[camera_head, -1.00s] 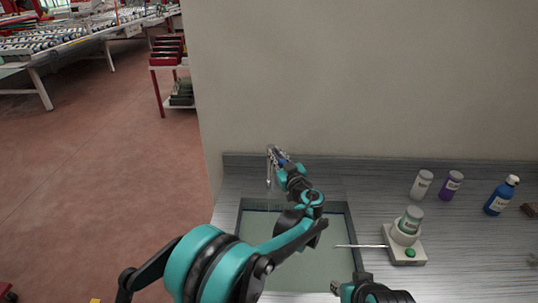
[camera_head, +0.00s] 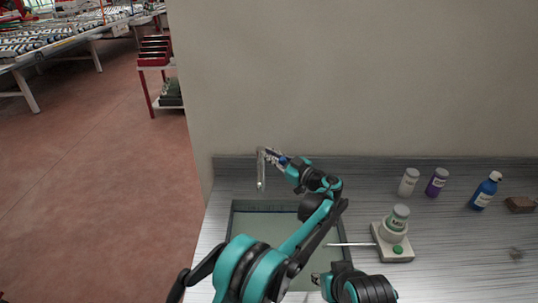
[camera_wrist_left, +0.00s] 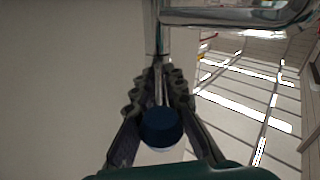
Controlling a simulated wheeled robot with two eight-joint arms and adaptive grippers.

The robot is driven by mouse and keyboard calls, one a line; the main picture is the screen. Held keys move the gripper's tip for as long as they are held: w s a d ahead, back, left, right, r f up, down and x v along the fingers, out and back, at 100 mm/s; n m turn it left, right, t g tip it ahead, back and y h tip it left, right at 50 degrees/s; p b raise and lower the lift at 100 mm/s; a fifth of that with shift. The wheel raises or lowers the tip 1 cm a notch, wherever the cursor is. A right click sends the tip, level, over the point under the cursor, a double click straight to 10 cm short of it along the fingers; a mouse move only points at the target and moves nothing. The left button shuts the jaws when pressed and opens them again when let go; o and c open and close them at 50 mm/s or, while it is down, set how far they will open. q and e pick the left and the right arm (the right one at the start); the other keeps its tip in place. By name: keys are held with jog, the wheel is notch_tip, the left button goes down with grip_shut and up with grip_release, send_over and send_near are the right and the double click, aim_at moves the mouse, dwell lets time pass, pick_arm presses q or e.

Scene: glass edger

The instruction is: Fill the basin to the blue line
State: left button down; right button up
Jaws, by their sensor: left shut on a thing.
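The basin (camera_head: 233,225) is sunk in the counter, with a pale greenish surface inside; its blue line is not clear, and I cannot tell the water level. The chrome tap (camera_head: 261,172) stands at its back edge. My left gripper (camera_head: 270,156) reaches over the basin to the top of the tap. In the left wrist view its fingers (camera_wrist_left: 160,88) are closed around a thin metal tap lever, with a round dark-blue knob (camera_wrist_left: 161,127) between them nearer the camera. My right gripper (camera_head: 319,279) is over the basin's front right; its jaws are too unclear to tell.
Right of the basin, a white device (camera_head: 394,252) with a green button holds a jar (camera_head: 398,218), and a thin rod (camera_head: 350,244) points from it over the basin. A white bottle (camera_head: 408,182), purple bottle (camera_head: 437,182), blue bottle (camera_head: 486,191) and brown block (camera_head: 520,204) stand farther right.

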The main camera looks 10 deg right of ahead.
pick_arm(q)
jog(key=shift+r, duration=0.1)
jog(key=c, duration=1.6)
grip_release()
jog(key=v, duration=0.7)
jog(key=shift+s+d, duration=0.15)
